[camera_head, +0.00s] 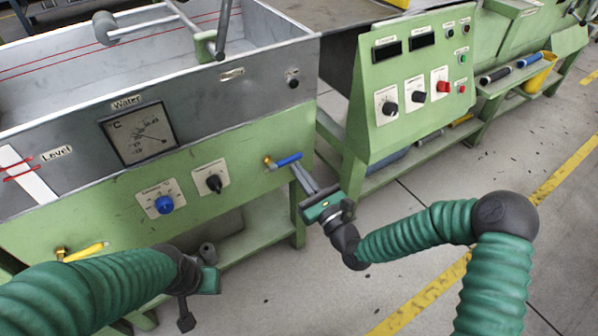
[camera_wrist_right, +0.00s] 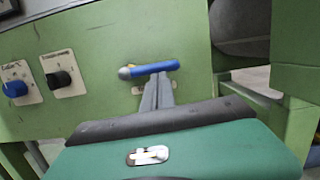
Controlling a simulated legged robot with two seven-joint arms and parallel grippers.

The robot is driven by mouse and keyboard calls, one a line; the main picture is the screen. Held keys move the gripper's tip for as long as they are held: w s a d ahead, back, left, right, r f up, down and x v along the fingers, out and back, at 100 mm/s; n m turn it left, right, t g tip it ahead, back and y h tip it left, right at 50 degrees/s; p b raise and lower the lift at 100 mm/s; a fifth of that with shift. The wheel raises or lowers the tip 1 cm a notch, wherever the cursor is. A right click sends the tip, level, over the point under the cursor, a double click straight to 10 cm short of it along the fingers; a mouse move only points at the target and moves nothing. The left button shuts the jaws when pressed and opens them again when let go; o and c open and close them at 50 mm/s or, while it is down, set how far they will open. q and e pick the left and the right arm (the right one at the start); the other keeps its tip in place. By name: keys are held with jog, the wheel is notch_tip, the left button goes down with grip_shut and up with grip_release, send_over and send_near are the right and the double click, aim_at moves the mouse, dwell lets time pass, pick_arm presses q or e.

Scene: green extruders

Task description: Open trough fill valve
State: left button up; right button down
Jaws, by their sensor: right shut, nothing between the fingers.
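A valve with a blue lever handle (camera_head: 288,160) sits on the green front panel of the trough, near its right end. The lever points right, roughly level. It also shows in the right wrist view as a blue handle (camera_wrist_right: 155,68) on a brass stem. My right gripper (camera_head: 295,166) is shut and empty, its fingertips just below the blue handle. In the right wrist view the fingertips (camera_wrist_right: 158,78) overlap the handle's underside; I cannot tell whether they touch. A second valve with a yellow handle (camera_head: 86,252) is at the lower left. My left gripper (camera_head: 187,300) hangs low, its fingers unclear.
The metal trough (camera_head: 215,98) has a water gauge (camera_head: 138,134). A blue knob (camera_head: 164,204) and a black knob (camera_head: 214,183) are on the panel. A green control cabinet (camera_head: 405,135) stands to the right. Open floor (camera_head: 285,280) lies in front.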

aim_at(291, 159)
jog(key=shift+d+r+n+p, duration=0.1)
jog(key=shift+r+n+p, duration=0.2)
jog(key=shift+n+p, duration=0.3)
jog(key=shift+w+r+n+y+p, duration=0.1)
jog(key=shift+r+n+y+p, duration=0.2)
jog(key=shift+r+n+p, duration=0.6)
jog(key=r+n+g+p, duration=0.1)
jog(key=n+p, duration=0.2)
jog(key=r+n+g+p, duration=0.1)
jog(key=n+p, duration=0.2)
jog(key=n, duration=0.1)
jog(key=a+r+n+y+p, duration=0.1)
jog(key=n+p, duration=0.2)
jog(key=shift+s+r+n+g+p, duration=0.35)
jog(key=shift+r+n+g+p, duration=0.05)
jog(key=n, duration=0.1)
jog(key=n+p, duration=0.1)
jog(key=a+n+p, duration=0.1)
jog(key=shift+s+a+r+n+g, duration=0.1)
jog(key=shift+s+r+n+g, duration=0.2)
jog(key=shift+s+g, duration=0.1)
jog(key=shift+f, duration=0.1)
